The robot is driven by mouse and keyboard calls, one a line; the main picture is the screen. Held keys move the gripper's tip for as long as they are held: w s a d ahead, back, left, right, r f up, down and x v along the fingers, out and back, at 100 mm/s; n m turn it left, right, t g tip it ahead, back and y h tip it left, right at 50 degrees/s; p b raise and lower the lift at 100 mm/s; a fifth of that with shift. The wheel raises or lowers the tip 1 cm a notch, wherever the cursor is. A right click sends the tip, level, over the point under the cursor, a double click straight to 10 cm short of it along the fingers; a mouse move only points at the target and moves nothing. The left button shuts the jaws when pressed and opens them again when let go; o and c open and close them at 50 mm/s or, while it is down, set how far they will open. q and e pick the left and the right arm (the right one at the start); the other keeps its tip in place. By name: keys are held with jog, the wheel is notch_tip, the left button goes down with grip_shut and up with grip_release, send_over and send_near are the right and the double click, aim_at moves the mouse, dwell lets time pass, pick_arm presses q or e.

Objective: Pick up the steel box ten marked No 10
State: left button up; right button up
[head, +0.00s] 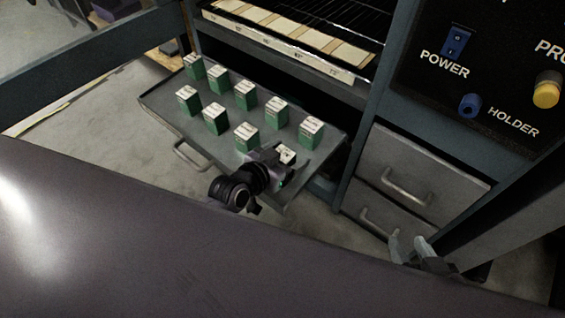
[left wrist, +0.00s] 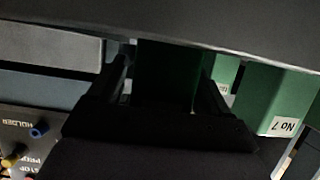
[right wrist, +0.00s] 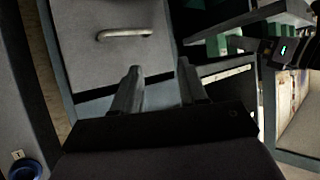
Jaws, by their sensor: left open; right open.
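Several green boxes with white labelled tops stand in two rows on the pulled-out drawer (head: 160,97). My left gripper (head: 277,165) is at the near right end of the front row, around a box with a white top (head: 287,153). In the left wrist view that green box (left wrist: 167,75) stands between the open fingers; its number is hidden. Beside it is a green box marked No 7 (left wrist: 258,95). No label reading No 10 is legible. My right gripper (head: 412,252) is open and empty in front of the lower right drawers; its fingers also show in the right wrist view (right wrist: 160,82).
A wire shelf with a labelled edge (head: 280,50) is above the open drawer. Two shut drawers with handles (head: 408,188) are at the right, under a panel with a POWER switch (head: 456,42). Bare floor (head: 95,110) lies left of the drawer.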

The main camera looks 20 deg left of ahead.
pick_arm(q)
jog(key=shift+r, duration=0.1)
jog(key=c, duration=1.3)
